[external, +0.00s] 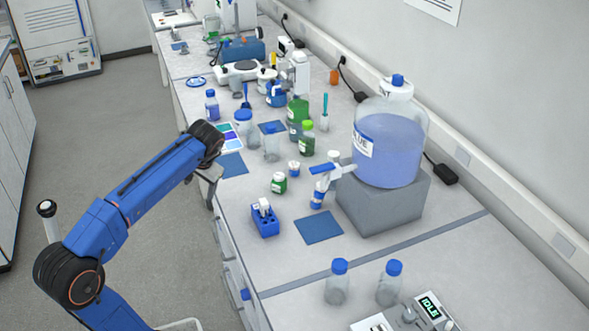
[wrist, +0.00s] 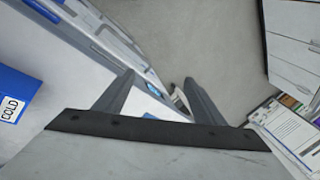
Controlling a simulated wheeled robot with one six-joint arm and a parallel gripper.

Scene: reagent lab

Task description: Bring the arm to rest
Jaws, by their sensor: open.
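My blue arm (external: 155,185) reaches up from the lower left in the external view and bends down at the wrist near the bench's front edge. My gripper (external: 211,198) hangs at that edge, beside the blue mat. In the wrist view my gripper (wrist: 158,85) shows two grey fingers spread apart, with nothing between them but the view of the bench side and the floor. Nothing is held.
The bench (external: 280,260) carries a blue tube rack (external: 265,223), a large blue-liquid carboy (external: 388,150) on a grey block, several bottles and a blue mat (external: 320,227). Two clear blue-capped bottles stand at the front. The floor (external: 110,125) left of the bench is clear.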

